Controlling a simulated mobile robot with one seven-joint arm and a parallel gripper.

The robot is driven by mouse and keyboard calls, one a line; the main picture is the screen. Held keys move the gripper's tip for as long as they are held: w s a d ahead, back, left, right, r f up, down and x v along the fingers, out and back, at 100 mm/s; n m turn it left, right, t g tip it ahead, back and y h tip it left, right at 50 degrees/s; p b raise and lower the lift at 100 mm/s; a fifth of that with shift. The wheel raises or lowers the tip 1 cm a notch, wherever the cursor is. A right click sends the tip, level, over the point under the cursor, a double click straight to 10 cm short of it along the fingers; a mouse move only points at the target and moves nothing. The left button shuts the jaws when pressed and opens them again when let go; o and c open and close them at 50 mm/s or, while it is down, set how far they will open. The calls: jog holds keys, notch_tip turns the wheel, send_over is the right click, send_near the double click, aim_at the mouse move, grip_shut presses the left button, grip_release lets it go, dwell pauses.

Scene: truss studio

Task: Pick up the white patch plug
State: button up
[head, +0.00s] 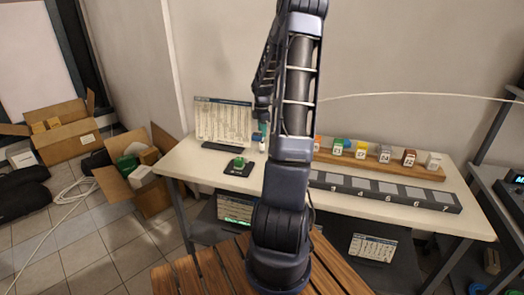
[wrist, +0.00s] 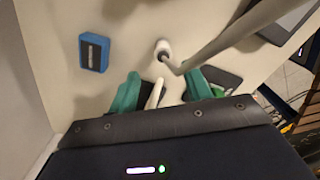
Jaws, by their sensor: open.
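The white patch plug (wrist: 162,46) appears in the wrist view as a small white rounded piece with a dark centre, on the pale tabletop. A pale cable runs from it to the upper right. In the head view, a small white piece (head: 262,148) at the arm's left edge seems to be the plug. My gripper (wrist: 161,91) has teal fingers spread apart, with the plug just beyond their tips and not between them. A thin white piece shows between the fingers; I cannot tell what it is. In the head view my gripper (head: 262,127) is partly hidden by my arm.
A blue block (wrist: 94,52) lies left of the plug. On the table (head: 190,160) stand a screen (head: 222,120), a black pad (head: 231,169) with a green piece, a wooden strip (head: 345,160) with several coloured blocks, and a numbered dark rail (head: 455,208). Open cartons (head: 65,140) stand left.

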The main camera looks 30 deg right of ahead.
aim_at(262, 146)
jog(key=f, duration=1)
jog(key=shift+s+f, duration=0.1)
jog(key=shift+s, duration=0.15)
jog(key=c, duration=1.1)
